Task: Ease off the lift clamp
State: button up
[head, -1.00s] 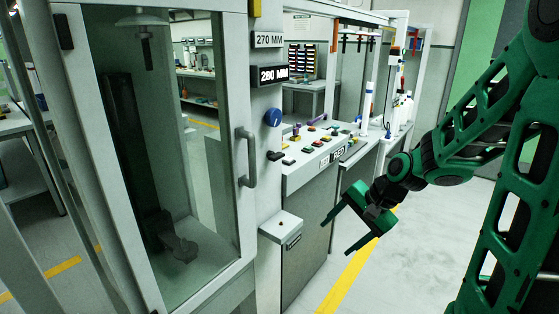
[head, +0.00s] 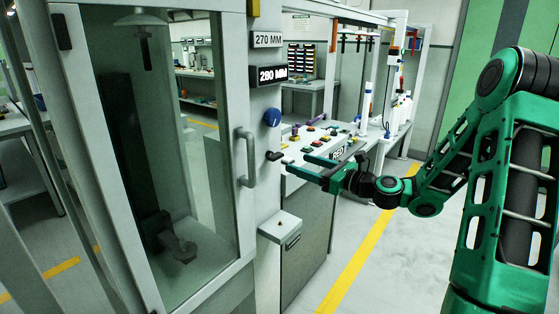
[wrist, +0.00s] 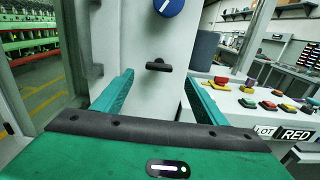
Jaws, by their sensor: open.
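A small black lever (head: 273,156) sticks out from the pale post, below a blue round knob (head: 272,117); no label names it as the lift clamp. In the wrist view the black lever (wrist: 158,66) lies roughly level, between and beyond my fingertips, with the blue knob (wrist: 168,6) above it. My green gripper (head: 296,166) is open and empty, its fingers pointing left towards the post in front of the button panel. In the wrist view my gripper (wrist: 158,76) shows a clear gap between its fingers. I see no contact with the lever.
A 270 MM plate (head: 267,39) and a dark MM display (head: 272,75) are above the knob. Left is a glazed cabinet door with a grey handle (head: 247,157). A small box (head: 281,227) juts out below. A button panel (wrist: 262,101) is close on the right.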

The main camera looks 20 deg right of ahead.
aim_at(279, 157)
jog(key=x, duration=0.9)
jog(key=shift+s, duration=0.1)
jog(key=c, duration=1)
